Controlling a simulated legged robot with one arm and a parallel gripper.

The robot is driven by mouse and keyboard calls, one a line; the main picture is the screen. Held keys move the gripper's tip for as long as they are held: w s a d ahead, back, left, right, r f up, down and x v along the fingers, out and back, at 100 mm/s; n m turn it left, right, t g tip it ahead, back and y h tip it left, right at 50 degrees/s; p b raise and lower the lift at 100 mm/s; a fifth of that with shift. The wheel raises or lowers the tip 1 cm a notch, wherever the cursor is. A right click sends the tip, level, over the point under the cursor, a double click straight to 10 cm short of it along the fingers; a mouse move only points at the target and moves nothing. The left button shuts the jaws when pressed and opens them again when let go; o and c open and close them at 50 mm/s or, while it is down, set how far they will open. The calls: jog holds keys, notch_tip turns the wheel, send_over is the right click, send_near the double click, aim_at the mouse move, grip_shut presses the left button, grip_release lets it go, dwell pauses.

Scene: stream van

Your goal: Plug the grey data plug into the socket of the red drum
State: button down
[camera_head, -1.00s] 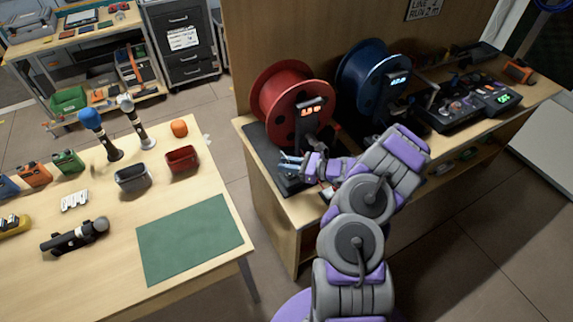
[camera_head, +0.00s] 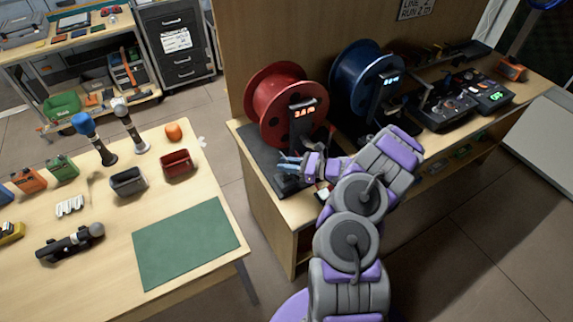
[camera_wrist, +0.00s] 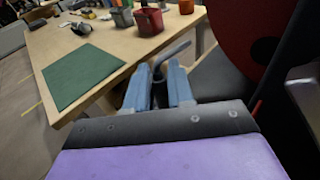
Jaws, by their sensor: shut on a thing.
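Part of the drum shows at the upper right of the wrist view (camera_wrist: 232,32). My gripper (camera_head: 288,166), with blue-grey fingers, is low in front of the drum, left of the post's foot. In the wrist view my gripper (camera_wrist: 160,82) is shut on a grey piece with a curved grey cable (camera_wrist: 172,53), which looks like the grey data plug. The plug's body is mostly hidden between the fingers. I cannot make out the drum's socket.
A blue drum (camera_head: 355,75) with its own display stands right of the red one. Control boxes (camera_head: 455,108) lie farther right on the bench. A separate table at left carries a green mat (camera_head: 187,243), a red bin (camera_head: 176,163) and microphones.

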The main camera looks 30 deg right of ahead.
jog(key=shift+a+f+b, duration=0.1)
jog(key=shift+f+b, duration=0.25)
jog(key=shift+f, duration=0.25)
jog(key=shift+r, duration=0.25)
jog(key=shift+r, duration=0.15)
jog(key=shift+a, duration=0.3)
dwell(0.6)
jog(key=shift+f+b, duration=0.4)
jog(key=shift+f, duration=0.5)
dwell(0.5)
jog(key=c, duration=0.9)
grip_release()
jog(key=shift+d, duration=0.1)
